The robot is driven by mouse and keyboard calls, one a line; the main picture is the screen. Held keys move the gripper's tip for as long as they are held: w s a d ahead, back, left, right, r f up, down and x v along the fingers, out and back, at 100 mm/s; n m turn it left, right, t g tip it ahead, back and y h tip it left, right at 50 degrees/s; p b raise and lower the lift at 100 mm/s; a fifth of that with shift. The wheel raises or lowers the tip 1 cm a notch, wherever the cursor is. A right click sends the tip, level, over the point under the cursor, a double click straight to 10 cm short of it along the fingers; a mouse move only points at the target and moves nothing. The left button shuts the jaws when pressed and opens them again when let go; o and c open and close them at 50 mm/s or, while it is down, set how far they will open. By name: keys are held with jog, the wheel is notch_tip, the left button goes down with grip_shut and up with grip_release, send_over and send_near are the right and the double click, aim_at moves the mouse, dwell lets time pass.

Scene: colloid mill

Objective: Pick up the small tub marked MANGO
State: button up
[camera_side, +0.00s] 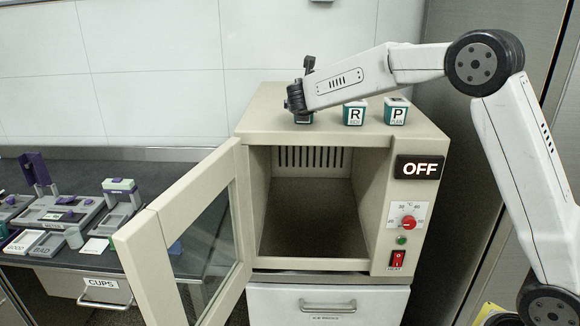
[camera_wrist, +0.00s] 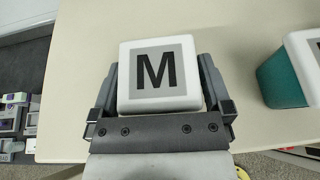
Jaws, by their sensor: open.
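The tub marked M (camera_wrist: 158,72) has a white lid with a black letter M in a grey frame. It stands on top of the beige cabinet, and in the side view only a low part of it (camera_side: 303,118) shows under my gripper. My gripper (camera_side: 297,103) is over the tub at the cabinet's left part. In the wrist view my gripper (camera_wrist: 160,85) is open, with one finger on each side of the tub. I cannot tell whether the fingers touch it.
Tubs marked R (camera_side: 355,113) and P (camera_side: 396,111) stand to the right on the cabinet top (camera_side: 270,110). The cabinet's glass door (camera_side: 190,235) hangs open and its chamber (camera_side: 310,215) looks empty. A dark bench (camera_side: 60,175) with several devices is at left.

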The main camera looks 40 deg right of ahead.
jog(key=shift+c, duration=0.2)
jog(key=c, duration=1.1)
jog(key=shift+r, duration=0.15)
jog(key=shift+r, duration=0.8)
jog(key=s+r, duration=0.3)
jog(key=s, duration=0.1)
jog(key=s+a+r, duration=0.1)
jog(key=s+r, duration=0.3)
jog(key=s, duration=0.1)
jog(key=s+a+r, duration=0.1)
jog(key=s+r, duration=0.3)
jog(key=shift+s+a+r, duration=0.1)
jog(key=shift+s+a, duration=0.15)
jog(key=shift+s, duration=0.15)
